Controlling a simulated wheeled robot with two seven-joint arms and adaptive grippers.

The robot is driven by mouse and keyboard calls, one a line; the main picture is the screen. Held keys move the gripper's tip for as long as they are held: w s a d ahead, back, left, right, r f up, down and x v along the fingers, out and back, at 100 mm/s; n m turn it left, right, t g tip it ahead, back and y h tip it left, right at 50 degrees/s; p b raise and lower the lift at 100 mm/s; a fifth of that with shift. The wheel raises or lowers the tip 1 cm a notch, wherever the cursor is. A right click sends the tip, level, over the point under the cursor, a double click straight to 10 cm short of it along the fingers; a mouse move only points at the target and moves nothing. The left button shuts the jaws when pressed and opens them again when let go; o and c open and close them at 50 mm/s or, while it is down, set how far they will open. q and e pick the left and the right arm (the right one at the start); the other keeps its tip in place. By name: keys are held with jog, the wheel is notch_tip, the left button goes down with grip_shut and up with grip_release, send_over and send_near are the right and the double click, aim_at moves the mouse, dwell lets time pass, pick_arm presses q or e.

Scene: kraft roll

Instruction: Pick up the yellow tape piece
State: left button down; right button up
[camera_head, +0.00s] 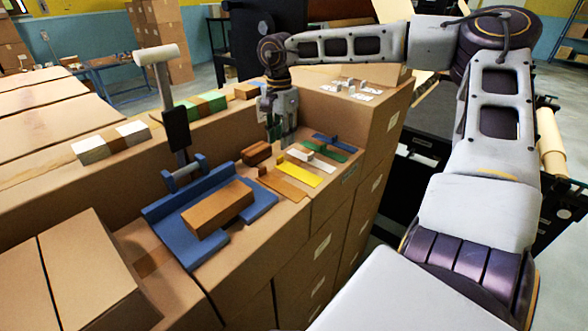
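The yellow tape piece (304,173) is a flat strip with a small raised block at its left end. It lies on the cardboard box top, between a tan strip (283,187) and a white strip (316,161). My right gripper (280,139) points down above the box top, up and left of the yellow piece in the picture and apart from it. Its fingers look spread, with nothing seen between them. My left gripper is not in view.
Green (330,147) and blue strips lie beyond the white one. A brown block (257,153) sits left of the strips. A blue fixture (166,226) holds a larger brown block (217,208), with an upright-handled tool behind it. The box edge drops off on the right.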

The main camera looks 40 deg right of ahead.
aim_at(282, 161)
jog(key=shift+f, duration=0.5)
jog(key=shift+f, duration=0.1)
jog(key=shift+s+f+p, duration=0.15)
jog(key=shift+f+p, duration=0.65)
jog(key=shift+f, duration=1.7)
grip_shut()
